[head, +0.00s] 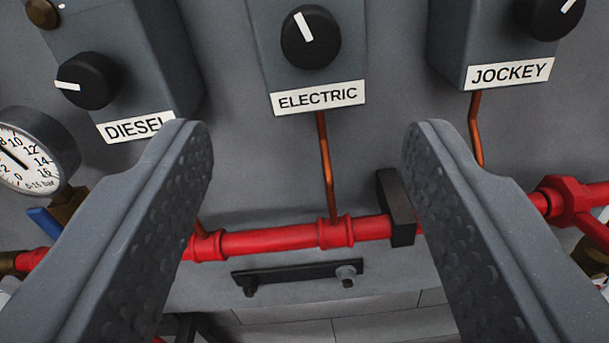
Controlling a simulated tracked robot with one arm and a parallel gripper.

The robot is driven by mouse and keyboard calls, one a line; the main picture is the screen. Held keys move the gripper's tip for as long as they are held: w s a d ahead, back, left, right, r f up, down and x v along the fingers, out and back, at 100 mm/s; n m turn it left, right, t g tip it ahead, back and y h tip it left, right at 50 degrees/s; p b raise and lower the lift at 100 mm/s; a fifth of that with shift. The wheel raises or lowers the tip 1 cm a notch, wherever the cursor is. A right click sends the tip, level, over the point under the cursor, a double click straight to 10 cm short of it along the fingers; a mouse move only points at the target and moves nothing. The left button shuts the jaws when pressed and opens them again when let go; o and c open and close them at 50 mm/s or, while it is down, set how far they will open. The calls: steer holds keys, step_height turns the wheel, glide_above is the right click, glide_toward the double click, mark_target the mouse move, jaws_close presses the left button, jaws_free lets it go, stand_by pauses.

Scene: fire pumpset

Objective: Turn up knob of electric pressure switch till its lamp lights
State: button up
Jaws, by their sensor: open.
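The electric pressure switch (266,62) is a grey box on the wall at the top middle, with a white ELECTRIC label. Its black round knob (312,52) has a white pointer line that points up and slightly left. The top of this box is cut off, and its lamp is out of view. My gripper (308,132) is open and empty. Its two grey fingers stand wide apart, with their tips below the ELECTRIC box in the picture, one left and one right of it. Nothing is between the fingers' pads that they touch.
The DIESEL box (145,50) is at left, partly behind my left finger, and the JOCKEY box (470,45) at right. A red pipe (275,240) runs across below, with thin copper tubes (325,165) rising to the boxes. A pressure gauge (35,150) is at far left.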

mark_target(310, 43)
steer(key=shift+s+a, duration=0.1)
steer(key=shift+s, duration=1.4)
steer(key=shift+r, duration=0.15)
steer(key=w, duration=0.4)
steer(key=w+p, duration=0.1)
steer(key=w, duration=0.4)
steer(key=w+d+p, duration=0.1)
steer(key=w, duration=0.4)
steer(key=shift+d+r, duration=0.1)
steer(key=c, duration=1)
